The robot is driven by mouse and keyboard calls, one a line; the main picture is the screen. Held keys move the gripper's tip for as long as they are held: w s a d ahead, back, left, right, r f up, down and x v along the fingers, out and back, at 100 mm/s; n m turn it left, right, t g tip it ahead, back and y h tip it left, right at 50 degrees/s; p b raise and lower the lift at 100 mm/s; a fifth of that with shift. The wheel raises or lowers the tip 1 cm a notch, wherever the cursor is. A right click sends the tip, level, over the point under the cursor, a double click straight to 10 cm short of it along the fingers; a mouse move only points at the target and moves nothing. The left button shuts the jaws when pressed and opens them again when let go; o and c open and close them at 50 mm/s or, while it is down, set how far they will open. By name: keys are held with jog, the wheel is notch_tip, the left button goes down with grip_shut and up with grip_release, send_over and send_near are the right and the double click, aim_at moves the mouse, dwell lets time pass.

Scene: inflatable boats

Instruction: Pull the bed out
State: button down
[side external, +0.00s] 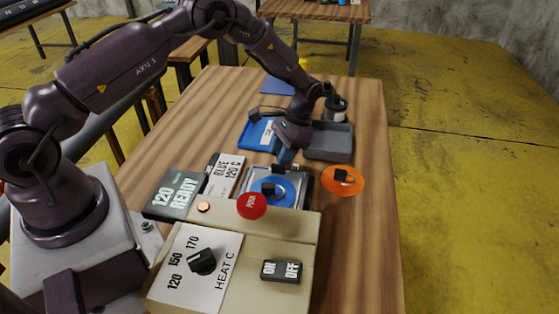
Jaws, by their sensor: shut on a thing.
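The silver bed (247,181) sits at the far side of a beige heat press (305,226) on the wooden table. A blue disc (286,190) with a black knob lies on it. My gripper (285,163) points down at the bed's far edge, shut on what looks like its small dark handle (278,169); the fingertips partly hide it. The press has a dial (203,261), a red push button (252,206), and an ON/OFF switch (281,270). A dark display (175,194) reads "120 READY".
A card (226,174) reads "BLUE 120 C". An orange disc (343,181) with a black knob lies right of the bed. Beyond my gripper are a blue tray (256,134), a grey tray (329,153) and a dark canister (336,108). The table's right side is clear.

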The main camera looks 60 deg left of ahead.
jog(key=shift+w+a, duration=0.3)
jog(key=c, duration=0.8)
grip_release()
jog(key=shift+s+d, duration=0.1)
jog(key=shift+r, duration=0.1)
jog(key=shift+r, duration=0.25)
jog(key=v, duration=1.2)
jog(key=shift+r, duration=0.2)
jog(key=shift+d, duration=0.1)
